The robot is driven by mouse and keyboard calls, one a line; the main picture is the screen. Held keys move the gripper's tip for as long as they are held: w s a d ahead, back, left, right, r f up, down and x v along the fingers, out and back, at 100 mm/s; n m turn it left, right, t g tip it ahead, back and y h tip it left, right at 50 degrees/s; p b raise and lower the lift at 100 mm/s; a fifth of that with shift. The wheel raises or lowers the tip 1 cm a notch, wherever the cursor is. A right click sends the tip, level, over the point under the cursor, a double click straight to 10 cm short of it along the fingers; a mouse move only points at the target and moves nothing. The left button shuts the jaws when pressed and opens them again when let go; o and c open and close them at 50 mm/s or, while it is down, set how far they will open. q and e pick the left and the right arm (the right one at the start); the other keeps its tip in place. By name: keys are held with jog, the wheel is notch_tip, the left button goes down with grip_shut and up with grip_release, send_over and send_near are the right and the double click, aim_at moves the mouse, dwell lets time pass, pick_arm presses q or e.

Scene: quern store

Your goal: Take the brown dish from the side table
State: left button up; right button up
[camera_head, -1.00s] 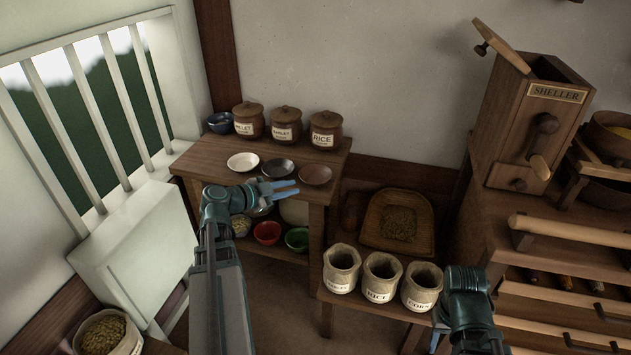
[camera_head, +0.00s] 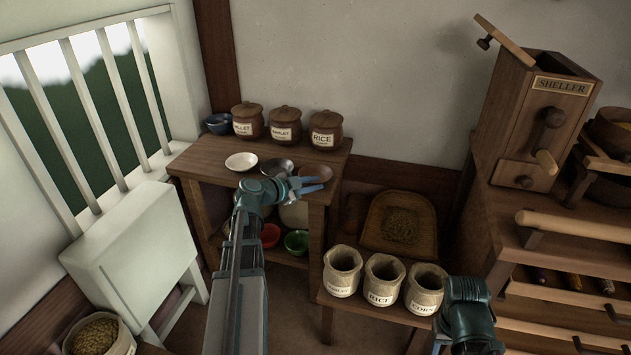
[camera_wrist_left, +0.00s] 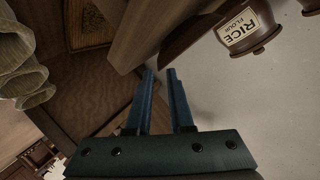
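The brown dish (camera_head: 316,173) sits near the right front corner of the wooden side table (camera_head: 207,157). A white dish (camera_head: 241,161) and a dark grey dish (camera_head: 277,166) stand to its left. My left gripper (camera_head: 325,184) is at the table's front edge, its fingers pointing right, just in front of the brown dish and overlapping its lower edge. In the left wrist view its two blue fingers (camera_wrist_left: 161,73) are apart with nothing seen between them. I cannot tell whether they touch the dish. My right gripper (camera_head: 438,342) is at the lower right, its fingers mostly hidden.
Labelled lidded jars, including the rice jar (camera_head: 325,130), and a blue bowl (camera_head: 219,123) line the table's back. Red (camera_head: 270,235) and green (camera_head: 296,242) bowls are on the lower shelf. Several sacks (camera_head: 383,280) stand on a low bench. The sheller (camera_head: 540,120) is at right.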

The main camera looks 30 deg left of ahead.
pick_arm(q)
jog(key=x, duration=0.2)
jog(key=shift+w+f, duration=0.15)
jog(key=shift+w, duration=0.1)
grip_shut()
jog(key=shift+s, duration=0.1)
dwell(1.1)
